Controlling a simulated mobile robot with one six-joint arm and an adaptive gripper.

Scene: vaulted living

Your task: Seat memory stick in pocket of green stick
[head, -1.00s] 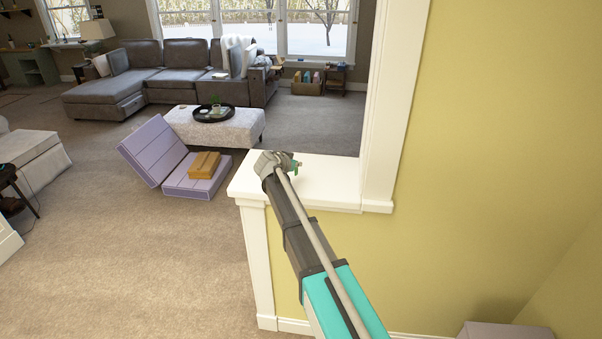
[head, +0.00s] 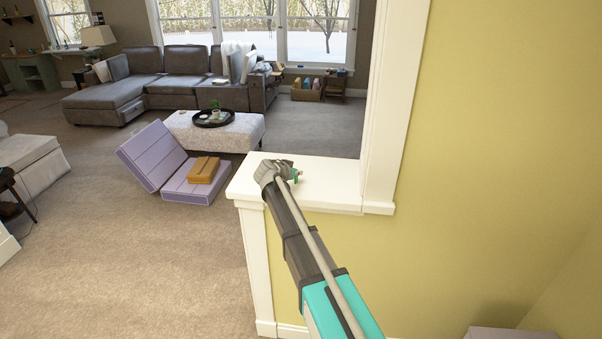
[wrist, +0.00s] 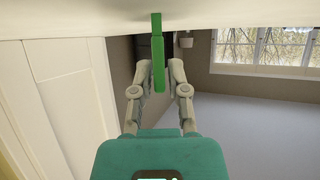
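In the wrist view a green stick-shaped piece (wrist: 159,76) sits between the two fingers of my gripper (wrist: 160,68), which look closed on its sides. I cannot tell whether the two greens are one part or two; no pocket shows. In the head view my gripper (head: 289,172) is small and low over the white ledge (head: 330,185), with a bit of green at its tip. No separate memory stick can be made out.
The ledge top is otherwise clear, with a white post (head: 385,110) and a yellow wall (head: 490,130) at its right. Beyond it are a purple folded cushion (head: 152,155) with a tan box (head: 203,169), an ottoman (head: 240,132) and a grey sofa (head: 185,65).

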